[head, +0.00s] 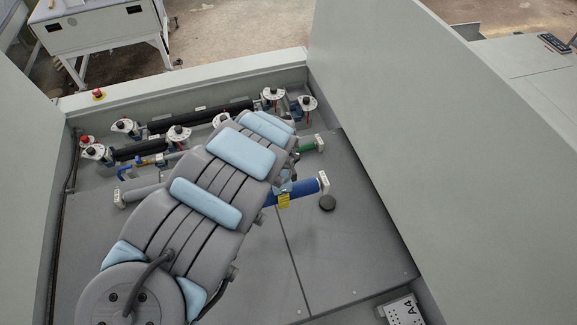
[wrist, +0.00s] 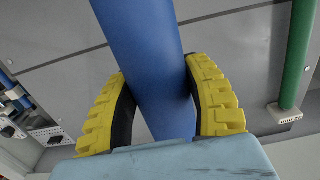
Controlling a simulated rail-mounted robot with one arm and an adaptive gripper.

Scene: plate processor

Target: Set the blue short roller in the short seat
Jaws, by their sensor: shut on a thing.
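The blue short roller (head: 304,188) shows to the right of my arm in the head view, near a white end block (head: 323,182); I cannot tell whether it touches the block. The roller's left part is hidden by my arm. My gripper (head: 284,200) is shut around it. In the wrist view the blue roller (wrist: 148,60) runs between the two yellow fingers (wrist: 165,105), which press on its sides. I cannot tell which holder is the short seat; my arm covers part of the back assembly.
A green roller (head: 306,148) lies behind the blue one; it also shows in the wrist view (wrist: 297,50). Black rollers (head: 215,115) with white-topped knobs (head: 273,94) line the back. A grey roller (head: 145,191) lies left. High walls (head: 370,110) enclose the bay.

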